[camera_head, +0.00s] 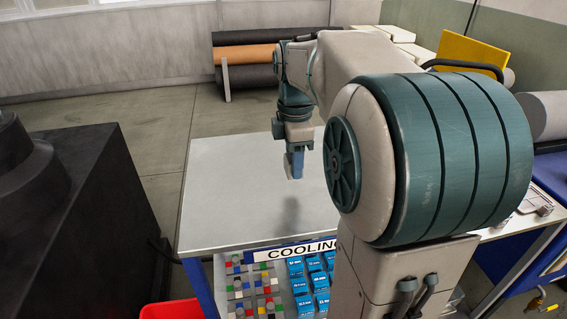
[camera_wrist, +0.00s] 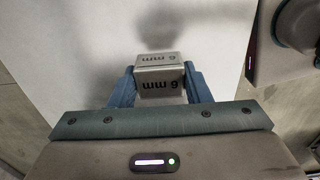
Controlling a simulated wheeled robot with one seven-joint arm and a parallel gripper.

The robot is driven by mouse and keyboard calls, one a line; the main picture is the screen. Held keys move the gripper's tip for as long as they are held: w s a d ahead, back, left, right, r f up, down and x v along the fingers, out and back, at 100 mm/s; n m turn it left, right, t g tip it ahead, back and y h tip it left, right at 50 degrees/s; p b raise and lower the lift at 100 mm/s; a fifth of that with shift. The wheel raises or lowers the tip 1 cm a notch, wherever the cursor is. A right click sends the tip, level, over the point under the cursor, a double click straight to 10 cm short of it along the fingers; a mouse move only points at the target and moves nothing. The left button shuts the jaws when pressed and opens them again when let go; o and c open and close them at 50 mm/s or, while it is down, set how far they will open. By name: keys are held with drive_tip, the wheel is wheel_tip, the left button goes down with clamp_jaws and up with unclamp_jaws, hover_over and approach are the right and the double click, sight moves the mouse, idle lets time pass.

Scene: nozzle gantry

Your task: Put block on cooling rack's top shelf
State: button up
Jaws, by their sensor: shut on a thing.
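My gripper (camera_head: 295,166) is above the white top shelf (camera_head: 230,205) of the cooling rack, pointing down. In the wrist view my gripper (camera_wrist: 160,92) has its two blue fingers shut on a grey metal block (camera_wrist: 161,68) marked "6 mm". In the head view only a small pale edge of the block shows at the fingertips. A soft shadow lies on the shelf below, and the block appears apart from the surface. The shelf is bare where it shows. A "COOLING" sign (camera_head: 292,251) is on its front edge; my arm hides the shelf's right part.
Below the top shelf are blue labelled boxes (camera_head: 308,283) and several small coloured blocks (camera_head: 252,290). A dark machine (camera_head: 85,215) stands at left, a red bin (camera_head: 172,309) at bottom. Rolls (camera_head: 250,56) lie at the back.

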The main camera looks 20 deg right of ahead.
sight(293, 186)
drive_tip(key=shift+w+d+f, duration=0.15)
drive_tip(key=shift+w+f, duration=0.15)
drive_tip(key=shift+w, duration=0.15)
drive_tip(key=shift+f, duration=1.95)
drive_tip(key=shift+f, duration=0.1)
drive_tip(key=o, duration=1.4)
drive_tip(key=shift+f, duration=0.1)
wheel_tip(293, 186, up, 12)
drive_tip(key=shift+r+p, duration=0.2)
drive_tip(key=shift+p, duration=0.15)
